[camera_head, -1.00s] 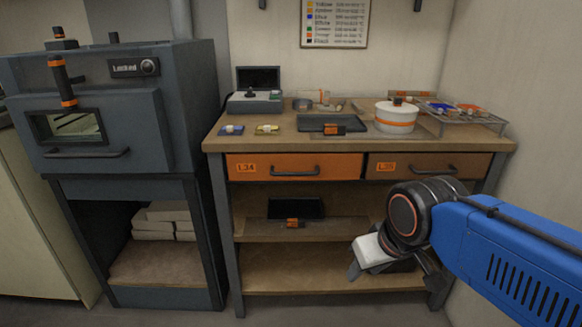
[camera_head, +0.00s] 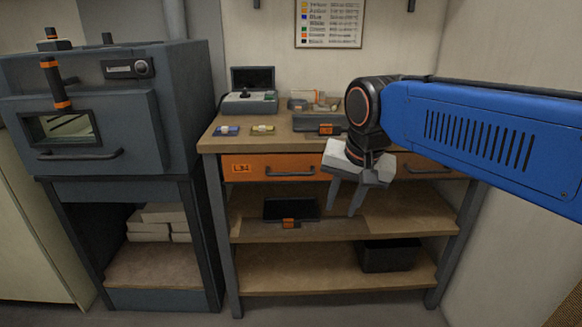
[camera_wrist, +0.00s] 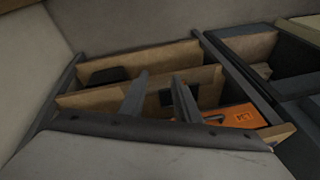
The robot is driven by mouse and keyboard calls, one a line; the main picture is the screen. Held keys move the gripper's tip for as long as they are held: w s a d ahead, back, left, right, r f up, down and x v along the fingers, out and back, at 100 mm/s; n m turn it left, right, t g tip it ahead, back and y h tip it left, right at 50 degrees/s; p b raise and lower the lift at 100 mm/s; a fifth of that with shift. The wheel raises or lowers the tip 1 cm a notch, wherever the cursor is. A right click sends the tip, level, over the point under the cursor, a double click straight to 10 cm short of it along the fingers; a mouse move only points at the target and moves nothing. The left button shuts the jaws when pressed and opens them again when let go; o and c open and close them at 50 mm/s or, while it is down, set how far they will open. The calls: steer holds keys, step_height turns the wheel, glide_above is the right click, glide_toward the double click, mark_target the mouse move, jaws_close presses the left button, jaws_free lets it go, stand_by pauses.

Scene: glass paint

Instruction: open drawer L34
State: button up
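Drawer L34 (camera_head: 260,168) is the orange drawer front on the left under the workbench top, with a dark bar handle (camera_head: 290,172). It looks shut. In the wrist view the orange front (camera_wrist: 236,116) shows at the lower right, partly behind a finger. My gripper (camera_head: 345,207) is open and empty, fingers pointing down, in front of the bench and to the right of the L34 handle. It is apart from the handle. The wrist view shows its two fingers (camera_wrist: 158,88) spread apart. The second drawer (camera_head: 425,167) is partly hidden behind my gripper.
The workbench top (camera_head: 290,143) holds a small device (camera_head: 250,102), small coloured pieces and a dark tray. Lower shelves hold a black tray (camera_head: 290,209) and a dark bin (camera_head: 389,256). A kiln-like cabinet (camera_head: 100,110) stands left; a wall closes the right side.

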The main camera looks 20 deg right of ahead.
steer(key=w+a+r+m, duration=0.2)
steer(key=w+r+m, duration=0.55)
steer(key=w, duration=0.25)
steer(key=m+g, duration=0.2)
steer(key=m, duration=0.5)
glide_toward(291, 174)
steer(key=shift+h, duration=0.3)
steer(key=f, duration=0.2)
steer(key=w+f, duration=0.1)
steer(key=f, duration=0.4)
steer(key=shift+w+f, duration=0.15)
steer(key=shift+w, duration=0.15)
steer(key=shift+c, duration=0.2)
jaws_close()
